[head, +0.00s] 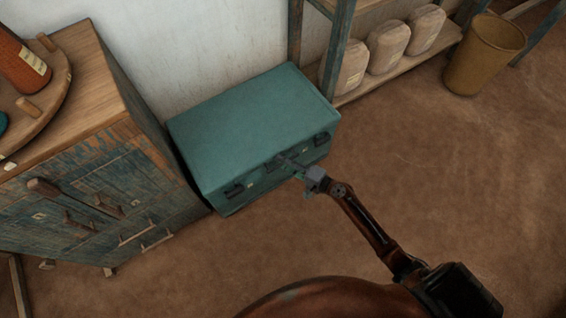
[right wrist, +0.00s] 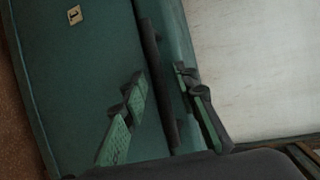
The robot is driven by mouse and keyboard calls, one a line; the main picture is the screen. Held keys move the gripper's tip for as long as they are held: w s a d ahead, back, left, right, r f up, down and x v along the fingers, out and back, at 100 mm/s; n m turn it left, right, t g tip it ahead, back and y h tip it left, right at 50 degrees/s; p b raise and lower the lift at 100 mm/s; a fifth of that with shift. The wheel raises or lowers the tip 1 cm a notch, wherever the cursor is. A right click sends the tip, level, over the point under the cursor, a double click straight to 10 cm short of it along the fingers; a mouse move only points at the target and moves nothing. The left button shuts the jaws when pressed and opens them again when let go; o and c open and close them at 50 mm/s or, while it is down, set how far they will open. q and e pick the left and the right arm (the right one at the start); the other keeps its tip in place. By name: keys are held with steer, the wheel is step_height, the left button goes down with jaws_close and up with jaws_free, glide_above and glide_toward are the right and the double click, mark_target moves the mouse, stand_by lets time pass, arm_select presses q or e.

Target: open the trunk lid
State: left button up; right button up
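The teal trunk (head: 255,125) stands on the floor against the white wall, and its lid (head: 250,110) is down. Dark fittings show along its front, one at the left (head: 234,190) and one at the right (head: 321,139). My right gripper (head: 290,165) is at the middle of the front, just below the lid's edge. In the right wrist view its two fingers (right wrist: 160,78) are spread apart, one on each side of a dark bar (right wrist: 158,85) on the trunk. I cannot tell whether they touch it. My left gripper is out of view.
A worn blue wooden cabinet (head: 100,195) stands close at the trunk's left, with a round board (head: 45,112) on top. A shelf with several pale sacks (head: 388,45) is behind at the right. A brown bin (head: 485,55) stands beyond. The floor in front is clear.

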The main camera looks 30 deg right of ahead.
steer(key=shift+c, duration=0.3)
jaws_close()
stand_by(0.5)
